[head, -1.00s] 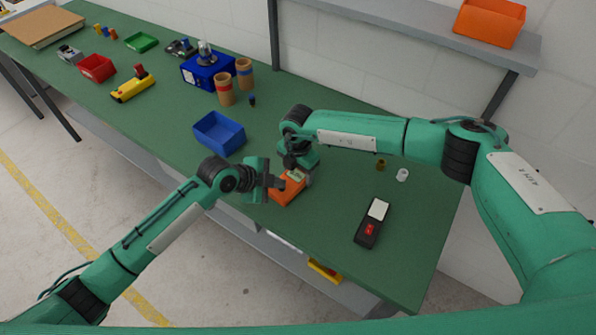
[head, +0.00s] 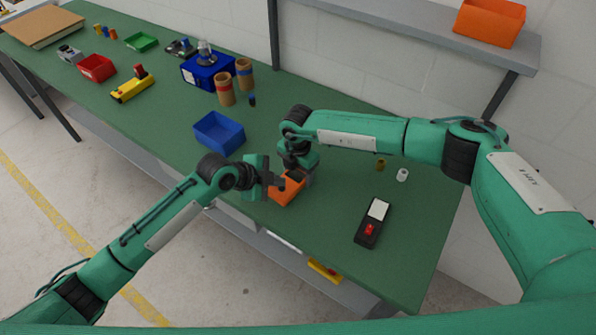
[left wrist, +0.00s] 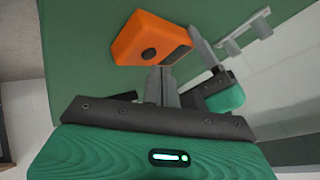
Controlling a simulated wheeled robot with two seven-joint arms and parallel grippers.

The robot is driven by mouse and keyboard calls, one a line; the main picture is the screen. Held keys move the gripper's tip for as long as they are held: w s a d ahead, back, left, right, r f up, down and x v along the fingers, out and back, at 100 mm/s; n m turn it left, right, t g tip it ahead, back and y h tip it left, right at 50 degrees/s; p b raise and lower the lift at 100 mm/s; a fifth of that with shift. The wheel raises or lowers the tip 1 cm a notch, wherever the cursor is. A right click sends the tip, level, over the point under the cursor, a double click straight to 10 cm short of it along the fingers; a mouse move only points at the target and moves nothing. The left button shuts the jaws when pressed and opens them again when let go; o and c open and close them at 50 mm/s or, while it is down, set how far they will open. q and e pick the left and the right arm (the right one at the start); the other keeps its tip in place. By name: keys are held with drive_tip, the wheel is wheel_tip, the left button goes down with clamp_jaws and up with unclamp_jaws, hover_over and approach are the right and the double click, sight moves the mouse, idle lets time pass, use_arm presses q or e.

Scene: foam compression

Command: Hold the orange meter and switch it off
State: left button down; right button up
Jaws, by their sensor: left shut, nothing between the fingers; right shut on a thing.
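The orange meter (head: 286,192) lies near the front edge of the green bench, between my two grippers. In the left wrist view the meter (left wrist: 140,38) shows a dark round button or knob and a dark grey display face. My right gripper (head: 299,172) is shut on the meter at its far side; its grey fingers show beside the meter in the left wrist view. My left gripper (head: 279,186) is shut and empty, its fingertips close to the meter's near edge by the knob. I cannot tell whether they touch it.
A black device (head: 370,232) with a red button and pale screen lies to the right. A blue bin (head: 219,133) stands behind my left arm. The bench's right part is mostly clear.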

use_arm(q)
wheel_tip(320, 180, up, 6)
idle(0.8)
use_arm(e)
drive_tip(key=o, duration=1.2)
